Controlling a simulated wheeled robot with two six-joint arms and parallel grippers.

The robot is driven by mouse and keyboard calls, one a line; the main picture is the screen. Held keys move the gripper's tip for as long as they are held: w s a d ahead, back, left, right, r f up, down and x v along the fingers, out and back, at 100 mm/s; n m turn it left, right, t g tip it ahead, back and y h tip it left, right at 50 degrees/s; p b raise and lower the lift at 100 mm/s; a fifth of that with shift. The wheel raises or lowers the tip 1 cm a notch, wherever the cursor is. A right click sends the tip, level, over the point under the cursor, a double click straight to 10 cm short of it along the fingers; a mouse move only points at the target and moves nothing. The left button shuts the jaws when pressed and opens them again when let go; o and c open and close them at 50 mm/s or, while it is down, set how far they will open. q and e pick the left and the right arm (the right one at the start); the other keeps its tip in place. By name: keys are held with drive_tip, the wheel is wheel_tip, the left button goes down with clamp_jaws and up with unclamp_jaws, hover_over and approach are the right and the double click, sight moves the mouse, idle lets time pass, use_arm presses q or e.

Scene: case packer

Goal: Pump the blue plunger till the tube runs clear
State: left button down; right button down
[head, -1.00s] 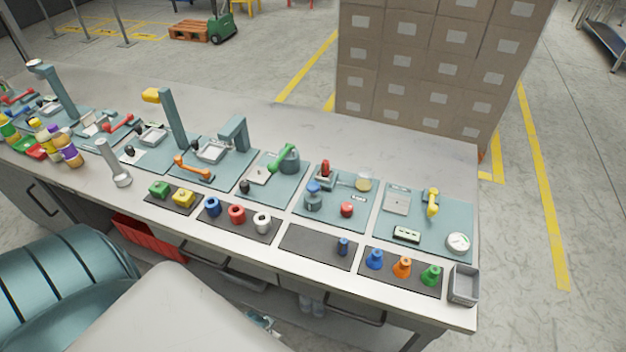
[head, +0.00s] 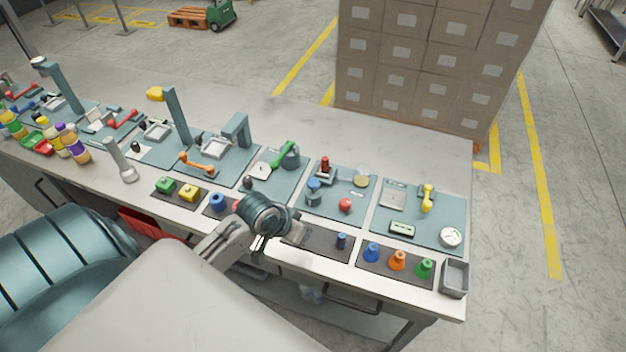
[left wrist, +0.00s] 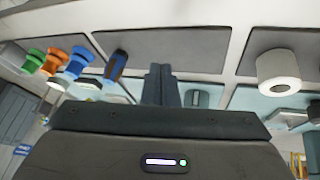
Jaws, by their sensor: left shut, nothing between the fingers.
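The blue plunger (head: 314,186) sits on top of a grey pump body (head: 313,199) on a teal panel, in the middle right of the bench. A tube leads from there toward a yellowish round cup (head: 361,181); the colour inside the tube is too small to tell. My left gripper (head: 301,238) is over the front of the bench, in front of the plunger panel and apart from the plunger. Its fingers are shut and empty in the left wrist view (left wrist: 161,84). My right gripper is not in view.
A red knob (head: 345,205) and a red-topped lever (head: 325,168) share the panel. On front mats stand a blue cylinder (head: 341,241) and blue, orange and green cones (head: 397,261). A grey bin (head: 455,277) stands at the right. The bench behind the panels is clear.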

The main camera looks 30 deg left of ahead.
use_arm(q)
drive_tip(key=w+a+r+h, duration=0.1)
drive_tip(key=w+a+r, duration=0.2)
drive_tip(key=w+r, duration=0.3)
wheel_tip(320, 180, up, 8)
drive_tip(key=n+t+h, duration=0.2)
hover_over(309, 183)
drive_tip(key=shift+d, duration=0.1)
wheel_tip(309, 183, down, 8)
drive_tip(key=b, duration=0.7)
drive_tip(key=shift+r, duration=0.1)
drive_tip(key=shift+f, duration=0.45)
drive_tip(key=shift+s, duration=0.1)
